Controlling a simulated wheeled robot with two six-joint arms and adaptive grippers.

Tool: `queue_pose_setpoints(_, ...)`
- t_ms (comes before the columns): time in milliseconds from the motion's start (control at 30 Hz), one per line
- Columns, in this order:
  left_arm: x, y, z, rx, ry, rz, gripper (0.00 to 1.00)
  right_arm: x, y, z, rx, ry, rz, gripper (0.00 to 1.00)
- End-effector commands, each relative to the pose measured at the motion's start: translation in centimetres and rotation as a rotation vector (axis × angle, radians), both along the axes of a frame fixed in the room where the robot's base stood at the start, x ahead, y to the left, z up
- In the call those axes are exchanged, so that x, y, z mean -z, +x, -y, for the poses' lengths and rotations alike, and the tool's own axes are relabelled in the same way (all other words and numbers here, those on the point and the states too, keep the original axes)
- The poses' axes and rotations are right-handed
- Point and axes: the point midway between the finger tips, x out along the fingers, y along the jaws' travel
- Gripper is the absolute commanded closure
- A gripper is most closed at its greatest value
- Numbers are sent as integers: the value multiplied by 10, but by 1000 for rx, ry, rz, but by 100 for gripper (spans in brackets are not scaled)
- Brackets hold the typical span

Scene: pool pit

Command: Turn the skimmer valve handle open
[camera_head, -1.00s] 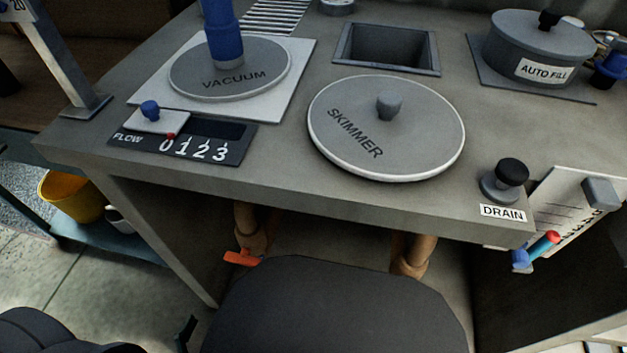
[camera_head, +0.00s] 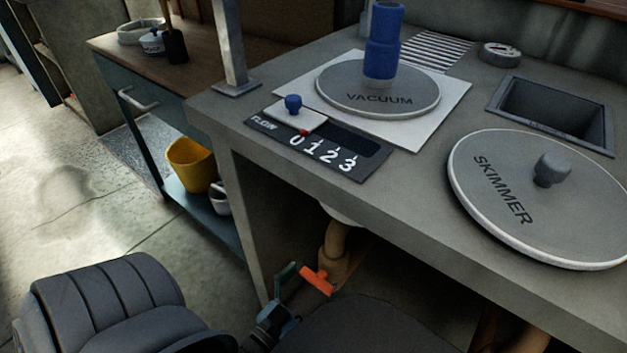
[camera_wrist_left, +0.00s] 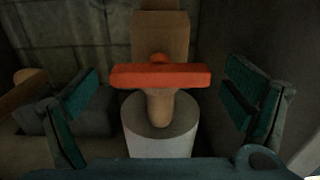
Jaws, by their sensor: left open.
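The orange valve handle (camera_head: 317,281) sits on a tan pipe (camera_head: 335,250) under the counter. In the left wrist view the handle (camera_wrist_left: 160,75) is a crosswise orange bar on a tan stem, above a pale round cylinder (camera_wrist_left: 160,138). My left gripper (camera_head: 285,293) is close to the handle in the head view. In the left wrist view its two teal-padded fingers (camera_wrist_left: 165,100) stand open, one on each side of the handle, with gaps at both ends. The grey skimmer lid (camera_head: 510,215) lies on the counter top. My right gripper is not in view.
The counter (camera_head: 420,190) overhangs the pipes, and its leg (camera_head: 245,220) stands left of the handle. A second tan pipe (camera_head: 490,325) is further right. A yellow bucket (camera_head: 190,165) sits on the shelf at left. The floor at left is clear.

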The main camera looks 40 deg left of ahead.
Motion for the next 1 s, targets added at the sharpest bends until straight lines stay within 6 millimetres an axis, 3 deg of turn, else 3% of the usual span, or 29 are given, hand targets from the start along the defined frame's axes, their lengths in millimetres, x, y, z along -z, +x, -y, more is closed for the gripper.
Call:
queue_pose_setpoints(200, 0, 1, 0, 1, 0, 0, 5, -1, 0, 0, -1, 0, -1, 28)
queue_pose_setpoints(500, 0, 1, 0, 1, 1, 0, 51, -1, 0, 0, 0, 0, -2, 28)
queue_pose_setpoints(533, 0, 1, 0, 1, 1, 0, 53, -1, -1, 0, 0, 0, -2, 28)
queue_pose_setpoints(867, -1, 1, 1, 3, -35, 0, 53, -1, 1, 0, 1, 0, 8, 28)
queue_pose_setpoints(1000, -1, 1, 1, 2, -96, 0, 53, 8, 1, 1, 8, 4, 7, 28)
